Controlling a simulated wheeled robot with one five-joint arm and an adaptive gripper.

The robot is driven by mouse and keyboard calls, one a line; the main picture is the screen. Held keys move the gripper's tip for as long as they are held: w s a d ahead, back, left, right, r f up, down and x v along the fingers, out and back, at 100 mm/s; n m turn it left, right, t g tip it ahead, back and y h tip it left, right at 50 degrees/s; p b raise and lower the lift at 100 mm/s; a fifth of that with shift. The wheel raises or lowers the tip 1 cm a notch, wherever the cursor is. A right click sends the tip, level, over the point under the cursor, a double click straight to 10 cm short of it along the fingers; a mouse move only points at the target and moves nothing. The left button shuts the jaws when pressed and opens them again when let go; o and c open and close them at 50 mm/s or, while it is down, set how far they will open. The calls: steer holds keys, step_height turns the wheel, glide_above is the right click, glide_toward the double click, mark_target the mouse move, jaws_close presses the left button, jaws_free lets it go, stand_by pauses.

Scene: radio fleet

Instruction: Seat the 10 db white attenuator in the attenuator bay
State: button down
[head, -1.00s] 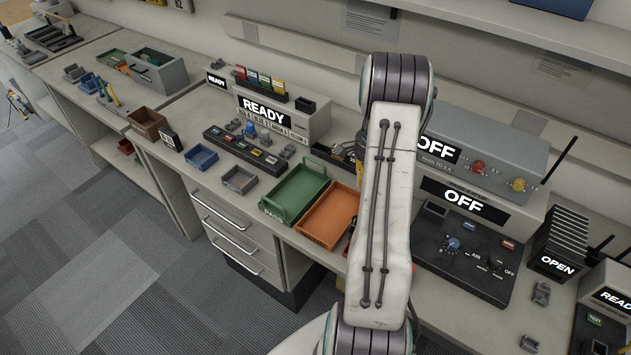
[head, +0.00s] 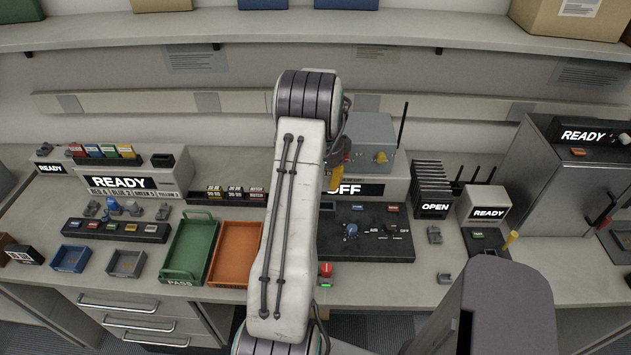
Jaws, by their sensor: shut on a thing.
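My gripper is hidden behind my raised arm in the head view, so its fingers and anything held in them do not show. I cannot make out the 10 dB white attenuator. A dark rack (head: 229,198) with small labels, seemingly dB values and MATCH, stands left of my arm. The black control panel (head: 365,245) with a blue knob (head: 351,231) is right of my arm, in front of a grey unit marked OFF (head: 375,187). My arm covers the panel's left part. I cannot tell which opening is the attenuator bay.
A green tray (head: 190,276) and an orange tray (head: 213,268) lie left of my arm. A red button (head: 326,269) stands at the bench front. Black antennas rise near the OPEN rack (head: 434,208) and READY box (head: 487,213). A shelf (head: 420,27) overhangs the back.

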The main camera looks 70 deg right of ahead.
stand_by(0.4)
steer(key=shift+f+b, duration=2.25)
steer(key=shift+f, duration=0.7)
steer(key=shift+f+b, duration=1.5)
steer(key=shift+f, duration=0.2)
steer(key=c, duration=0.9)
jaws_free()
steer(key=shift+r, duration=0.1)
step_height(320, 180, up, 12)
steer(key=shift+f, duration=0.1)
steer(key=shift+w+a, duration=0.1)
stand_by(0.5)
